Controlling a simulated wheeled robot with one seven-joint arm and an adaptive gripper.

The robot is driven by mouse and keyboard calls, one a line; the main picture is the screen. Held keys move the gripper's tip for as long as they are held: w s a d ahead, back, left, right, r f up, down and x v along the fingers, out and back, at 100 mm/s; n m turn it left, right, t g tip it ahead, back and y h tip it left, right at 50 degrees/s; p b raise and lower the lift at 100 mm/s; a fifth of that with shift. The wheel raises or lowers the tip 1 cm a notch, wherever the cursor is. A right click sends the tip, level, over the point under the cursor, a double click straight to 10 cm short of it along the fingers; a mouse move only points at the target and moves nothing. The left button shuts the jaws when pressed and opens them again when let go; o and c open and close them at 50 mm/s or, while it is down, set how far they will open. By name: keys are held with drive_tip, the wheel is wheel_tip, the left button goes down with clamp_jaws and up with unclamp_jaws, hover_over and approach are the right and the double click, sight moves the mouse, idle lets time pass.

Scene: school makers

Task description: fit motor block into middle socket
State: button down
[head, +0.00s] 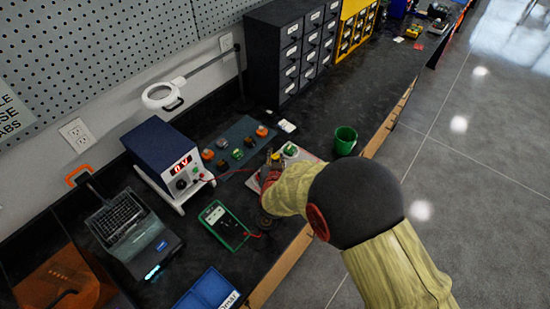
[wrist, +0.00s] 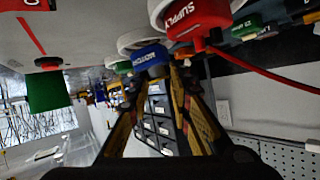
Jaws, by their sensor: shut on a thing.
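My gripper (wrist: 155,76) is shut on a blue motor block (wrist: 150,56), whose label is partly readable in the wrist view. The wrist view is upside down. The block is at a white round socket (wrist: 138,40) on the pale board (head: 305,155); I cannot tell if it is fully seated. A red block marked SUPPLY (wrist: 190,18) sits beside it with a red wire. A green block (wrist: 122,67) shows on the other side. In the head view my gripper (head: 272,168) is over the board, and my arm hides much of it.
A dark mat with several coloured blocks (head: 237,154) lies behind the board. A green cup (head: 345,141) stands to its right. A power supply (head: 165,160) and a green meter (head: 222,226) stand left. A blue bin (head: 208,291) is near the front.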

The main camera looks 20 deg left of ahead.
drive_tip(key=shift+f+b, duration=0.3)
drive_tip(key=shift+f, duration=0.1)
drive_tip(key=c, duration=1.9)
unclamp_jaws()
drive_tip(key=shift+p+v, duration=1.9)
drive_tip(key=shift+v, duration=1.8)
drive_tip(key=shift+p+v, duration=0.85)
drive_tip(key=shift+v, duration=0.95)
